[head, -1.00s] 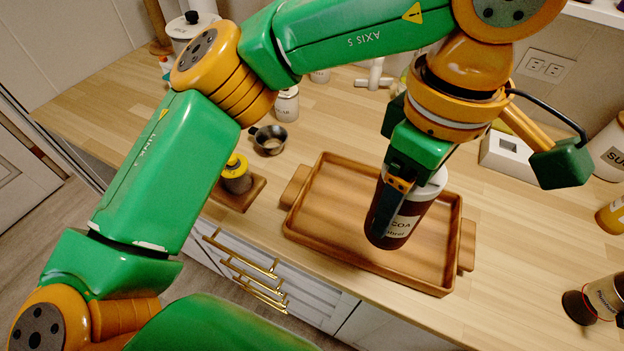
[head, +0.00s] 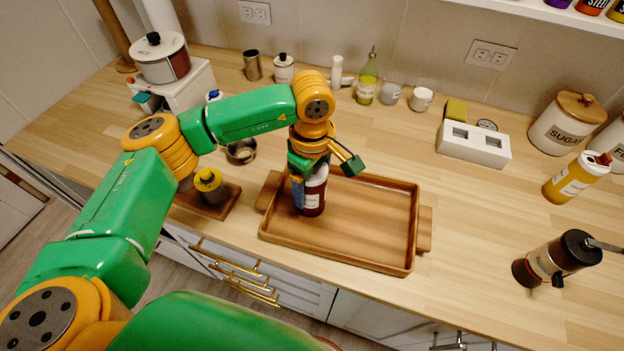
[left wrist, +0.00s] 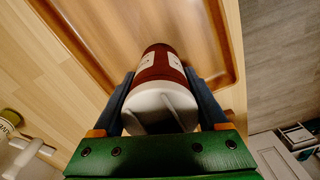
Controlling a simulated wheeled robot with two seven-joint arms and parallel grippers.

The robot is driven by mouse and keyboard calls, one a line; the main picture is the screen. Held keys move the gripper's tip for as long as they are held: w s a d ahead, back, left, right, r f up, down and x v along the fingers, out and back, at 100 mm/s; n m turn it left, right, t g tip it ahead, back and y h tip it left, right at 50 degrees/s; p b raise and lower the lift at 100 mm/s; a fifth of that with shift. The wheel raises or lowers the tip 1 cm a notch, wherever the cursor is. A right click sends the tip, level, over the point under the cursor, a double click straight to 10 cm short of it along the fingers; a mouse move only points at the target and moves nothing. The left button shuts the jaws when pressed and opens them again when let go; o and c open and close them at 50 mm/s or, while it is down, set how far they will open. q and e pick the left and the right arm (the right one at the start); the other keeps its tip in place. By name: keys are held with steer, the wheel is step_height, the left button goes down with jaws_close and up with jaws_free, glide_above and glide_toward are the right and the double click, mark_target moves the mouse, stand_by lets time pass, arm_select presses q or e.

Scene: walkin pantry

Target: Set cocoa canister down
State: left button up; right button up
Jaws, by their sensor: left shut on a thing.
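The cocoa canister (head: 314,190) is dark red-brown with a white label and a pale lid. It stands upright at the left part of the wooden tray (head: 350,237); I cannot tell for certain whether its base touches the tray floor. My left gripper (head: 307,183) is shut on it from above, with a blue finger along its side. In the left wrist view the canister (left wrist: 160,72) sits between the two fingers (left wrist: 165,100), its white lid nearest the camera. My right gripper is out of view.
A small wooden board (head: 225,198) with a yellow-topped jar (head: 209,182) is left of the tray. A metal cup (head: 241,151) is behind it. A white block holder (head: 473,145), a yellow bottle (head: 577,178) and a coffee press (head: 556,258) stand right. The tray's right half is empty.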

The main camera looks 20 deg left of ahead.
arm_select(q)
steer(key=shift+f, duration=0.25)
steer(key=o, duration=1.4)
steer(key=shift+r, duration=0.1)
steer(key=shift+c, duration=0.2)
steer(key=shift+o, duration=0.4)
steer(key=shift+r, duration=0.35)
step_height(320, 180, up, 7)
steer(key=b, duration=0.2)
steer(key=shift+f+b, duration=0.1)
steer(key=shift+b, duration=0.2)
step_height(320, 180, up, 5)
steer(key=shift+f, duration=0.1)
